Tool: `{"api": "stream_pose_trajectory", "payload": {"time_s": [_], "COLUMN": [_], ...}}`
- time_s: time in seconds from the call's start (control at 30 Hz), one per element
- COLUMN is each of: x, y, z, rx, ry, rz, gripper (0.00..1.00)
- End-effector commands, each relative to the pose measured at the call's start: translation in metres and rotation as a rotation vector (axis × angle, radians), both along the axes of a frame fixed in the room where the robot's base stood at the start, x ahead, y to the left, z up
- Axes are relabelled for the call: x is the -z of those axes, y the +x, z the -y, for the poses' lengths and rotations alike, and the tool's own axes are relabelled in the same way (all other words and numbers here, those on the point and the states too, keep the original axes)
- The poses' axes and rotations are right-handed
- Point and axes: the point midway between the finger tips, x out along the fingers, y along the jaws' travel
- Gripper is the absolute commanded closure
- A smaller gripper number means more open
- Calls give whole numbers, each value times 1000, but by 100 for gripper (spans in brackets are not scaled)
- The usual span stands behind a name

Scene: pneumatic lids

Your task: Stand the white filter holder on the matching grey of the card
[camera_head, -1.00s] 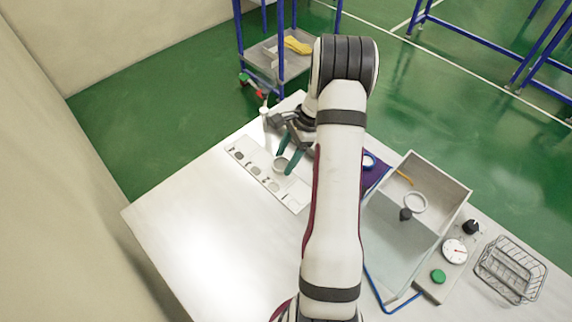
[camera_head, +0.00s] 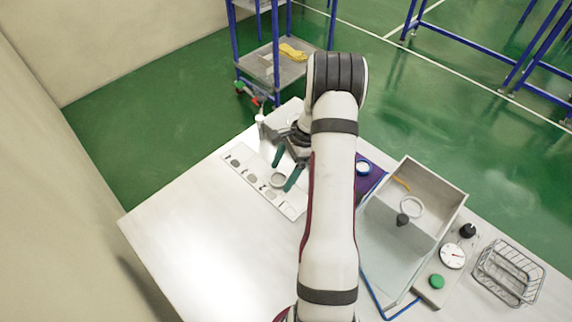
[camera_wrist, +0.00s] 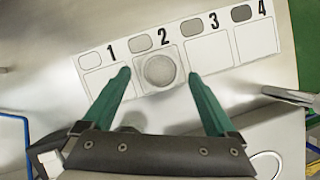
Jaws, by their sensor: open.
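The white filter holder (camera_wrist: 159,70), a round ring with a grey disc, appears flat over the square below number 2 of the white card (camera_wrist: 205,54). In the head view the holder (camera_head: 278,180) shows at the card's (camera_head: 289,209) right part. The card has grey patches that darken from 1 to 4; patch 2 (camera_wrist: 142,42) is light grey and patch 4 (camera_wrist: 241,13) dark. My gripper (camera_wrist: 159,75) is open, its teal fingertips on either side of the holder with a small gap each side. My gripper (camera_head: 285,170) also shows in the head view.
A panel with a gauge (camera_head: 452,256) and green button, and a wire basket (camera_head: 510,272), lie further right. The table's left front (camera_head: 200,240) is clear.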

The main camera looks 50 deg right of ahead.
Motion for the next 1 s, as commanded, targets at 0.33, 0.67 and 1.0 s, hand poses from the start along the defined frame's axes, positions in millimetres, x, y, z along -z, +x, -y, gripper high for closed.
{"api": "stream_pose_trajectory", "payload": {"time_s": [0.33,0.67,1.0], "x": [-84,-110,-223], "y": [-13,-16,-75], "z": [34,38,-221], "rx": [1,-13,-901], "ry": [-4,-4,-183], "rz": [3,2,136], "gripper": [8,8,8]}}
